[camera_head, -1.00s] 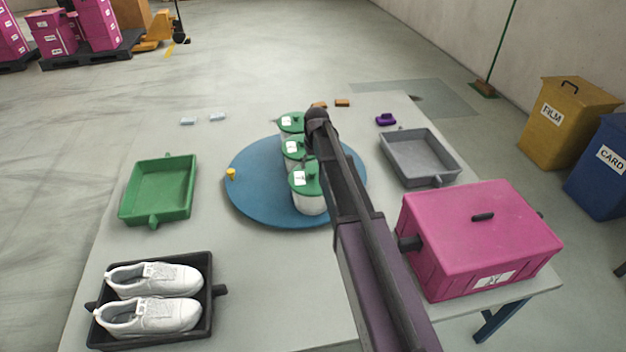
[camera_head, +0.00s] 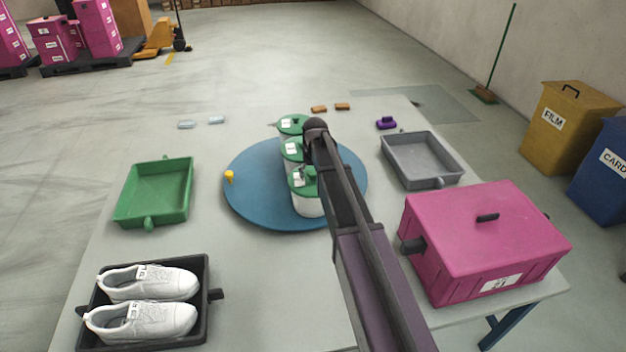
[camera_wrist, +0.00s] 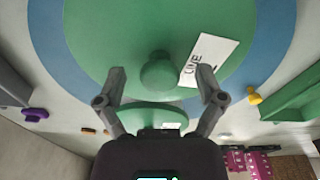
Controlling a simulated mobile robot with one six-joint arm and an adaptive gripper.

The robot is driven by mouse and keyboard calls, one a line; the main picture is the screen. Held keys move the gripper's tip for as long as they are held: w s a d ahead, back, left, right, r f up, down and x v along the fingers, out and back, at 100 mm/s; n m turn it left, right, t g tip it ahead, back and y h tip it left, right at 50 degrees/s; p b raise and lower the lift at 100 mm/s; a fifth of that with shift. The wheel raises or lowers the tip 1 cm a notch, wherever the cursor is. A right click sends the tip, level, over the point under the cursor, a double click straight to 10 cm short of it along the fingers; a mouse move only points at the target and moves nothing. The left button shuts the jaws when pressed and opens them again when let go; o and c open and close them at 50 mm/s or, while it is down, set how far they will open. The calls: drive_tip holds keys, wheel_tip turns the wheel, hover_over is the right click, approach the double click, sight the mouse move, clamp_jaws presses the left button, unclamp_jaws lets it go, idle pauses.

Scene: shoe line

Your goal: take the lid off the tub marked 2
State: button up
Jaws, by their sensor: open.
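Three white tubs with green knobbed lids stand in a row on a blue turntable (camera_head: 252,200): a near tub (camera_head: 308,205), a middle tub (camera_head: 291,148) and a far tub (camera_head: 290,122). Each has a white label; their numbers are too small to read. In the wrist view, my gripper (camera_wrist: 161,84) is open above a large green lid (camera_wrist: 100,35), with its knob (camera_wrist: 158,72) between the fingers, apart from both. That lid's label (camera_wrist: 208,60) is only partly legible. Another green lid (camera_wrist: 152,116) lies beyond. My arm hides the fingers in the head view.
A yellow peg (camera_head: 229,176) stands at the turntable's left. A green tray (camera_head: 155,190) is left, a grey tray (camera_head: 422,160) right. A pink box (camera_head: 485,235) is front right; a black tray (camera_head: 212,270) holds white shoes (camera_head: 145,300) front left. Small blocks lie behind.

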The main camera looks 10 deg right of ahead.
sight(312, 171)
clamp_jaws()
idle(0.3)
drive_tip(key=shift+r, duration=0.15)
wheel_tip(312, 171, up, 4)
drive_tip(key=p, duration=0.4)
drive_tip(key=shift+f, duration=0.2)
drive_tip(key=s+d+r+p, duration=0.1)
drive_tip(key=s, duration=1.5)
